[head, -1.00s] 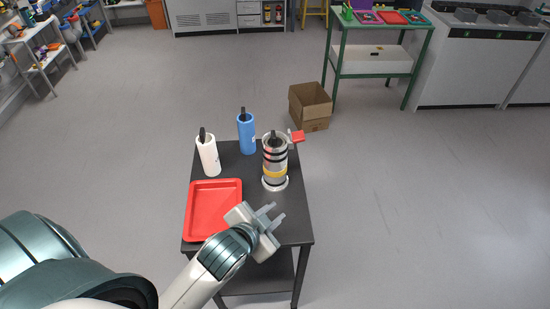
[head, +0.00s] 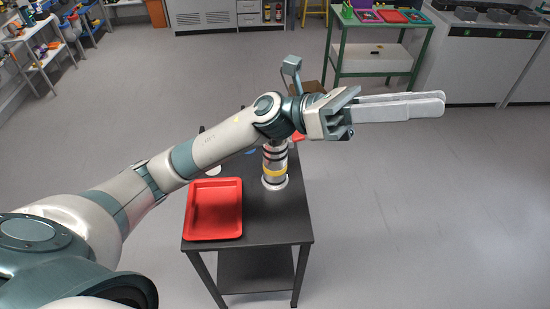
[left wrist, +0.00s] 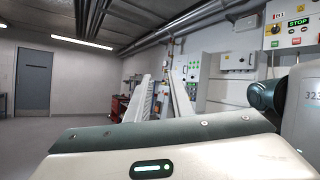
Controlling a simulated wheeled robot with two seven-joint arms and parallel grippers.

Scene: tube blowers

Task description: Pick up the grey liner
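My left gripper (head: 442,103) is raised above and right of the dark table in the head view, its long fingers pointing right. In the left wrist view its two pale fingers (left wrist: 160,90) stand apart with nothing between them. A grey cylinder (head: 275,168) with black bands and a yellow band stands upright on the table. My left forearm and wrist hide its top. I cannot tell whether this cylinder is the grey liner. My right gripper is not in view.
A red tray (head: 214,210) lies on the dark table (head: 265,225). My arm nearly hides a white cylinder (head: 214,170), a blue cylinder (head: 251,151) and a cardboard box (head: 308,86). A green-framed cart (head: 378,60) stands behind. The floor right of the table is clear.

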